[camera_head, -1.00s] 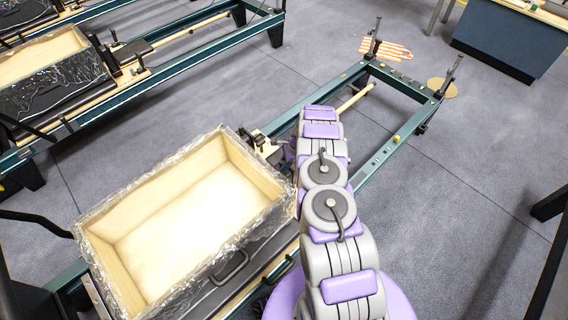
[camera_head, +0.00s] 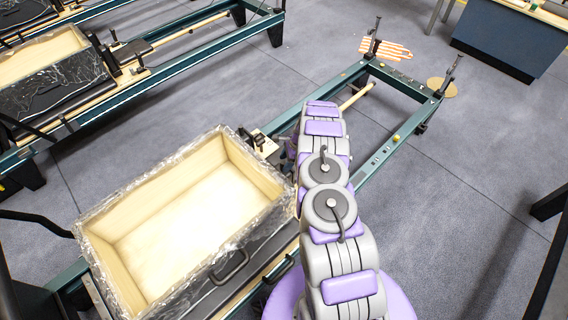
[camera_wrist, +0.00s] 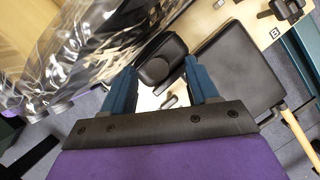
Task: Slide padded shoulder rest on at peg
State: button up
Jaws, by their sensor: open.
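In the wrist view, a black padded shoulder rest (camera_wrist: 165,58) shows between and just beyond the two blue fingers of my gripper (camera_wrist: 160,65). My gripper is open, and I cannot tell whether either finger touches the rest. A small black fitting (camera_wrist: 170,101) shows on the pale wood below the rest; I cannot tell whether it is a peg. Another black fitting (camera_wrist: 287,9) stands at the upper right by a plate marked B (camera_wrist: 274,33). In the head view my own arm hides the gripper and most of this area.
A wooden box wrapped in clear film (camera_head: 185,160) sits on the near reformer, left of my arm. A flat black pad (camera_wrist: 238,70) lies right of my gripper. The reformer's green frame (camera_head: 385,150) extends to the upper right.

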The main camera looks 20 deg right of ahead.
jog(key=p+v, duration=0.2)
jog(key=v, duration=1.3)
jog(key=shift+p, duration=0.3)
jog(key=shift+w, duration=0.1)
